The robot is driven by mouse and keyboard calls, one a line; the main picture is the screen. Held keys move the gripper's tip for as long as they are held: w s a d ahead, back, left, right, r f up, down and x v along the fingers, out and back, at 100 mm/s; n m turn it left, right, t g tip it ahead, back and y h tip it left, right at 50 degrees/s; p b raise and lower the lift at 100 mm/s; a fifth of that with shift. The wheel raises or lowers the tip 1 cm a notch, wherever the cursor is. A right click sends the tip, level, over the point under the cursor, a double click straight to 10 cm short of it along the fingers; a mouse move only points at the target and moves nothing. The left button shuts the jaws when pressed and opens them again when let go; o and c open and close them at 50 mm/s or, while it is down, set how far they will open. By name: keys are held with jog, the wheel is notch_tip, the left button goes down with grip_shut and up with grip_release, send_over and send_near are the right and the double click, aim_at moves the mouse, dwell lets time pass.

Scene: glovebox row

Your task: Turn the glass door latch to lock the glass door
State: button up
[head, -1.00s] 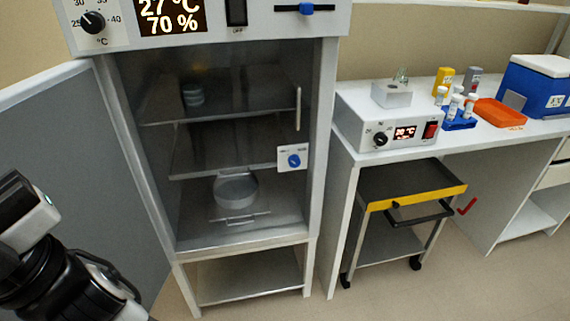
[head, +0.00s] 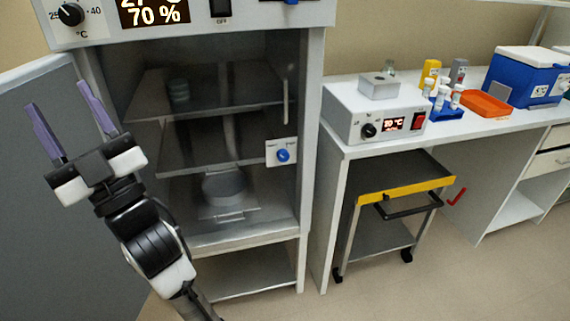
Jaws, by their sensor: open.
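The glass door latch (head: 283,155) is a blue knob on a white plate at the right edge of the incubator's glass door (head: 240,130). The glass door appears closed across the front, with a vertical handle (head: 285,102) above the latch. The small markings on the plate are too small to read. My gripper (head: 60,118) is open and empty, its two purple fingers pointing up, at the left in front of the outer door. It is well to the left of the latch and not touching anything I can see.
The grey outer door (head: 35,220) stands swung open at the left, behind my arm. To the right are a bench with a heater block (head: 375,112), a blue tube rack (head: 446,110), an orange tray (head: 485,105), a cooler (head: 520,80) and a yellow-edged cart (head: 405,188) below.

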jog(key=shift+o, duration=0.3)
jog(key=w+d+f+m+t+h, duration=0.1)
jog(key=w+d+f+h, duration=0.1)
jog(key=w+f+h, duration=0.1)
jog(key=w+d+f+m+t+h, duration=0.2)
jog(key=w+d+f+h, duration=0.1)
jog(key=w, duration=0.5)
jog(key=w+d+f+m+t+h+b, duration=0.1)
jog(key=w+d+f+m+h, duration=0.1)
jog(key=w+f+h, duration=0.2)
notch_tip(320, 180, down, 2)
jog(key=shift+w+d+f, duration=0.1)
jog(key=shift+w+d, duration=0.3)
jog(key=shift+w, duration=0.3)
jog(key=m+g+h+b, duration=0.2)
jog(key=m+g+h, duration=0.15)
jog(key=h, duration=0.55)
send_near(284, 157)
jog(key=p+x, duration=0.2)
jog(key=x, duration=0.6)
jog(key=shift+w, duration=0.2)
jog(key=c, duration=1)
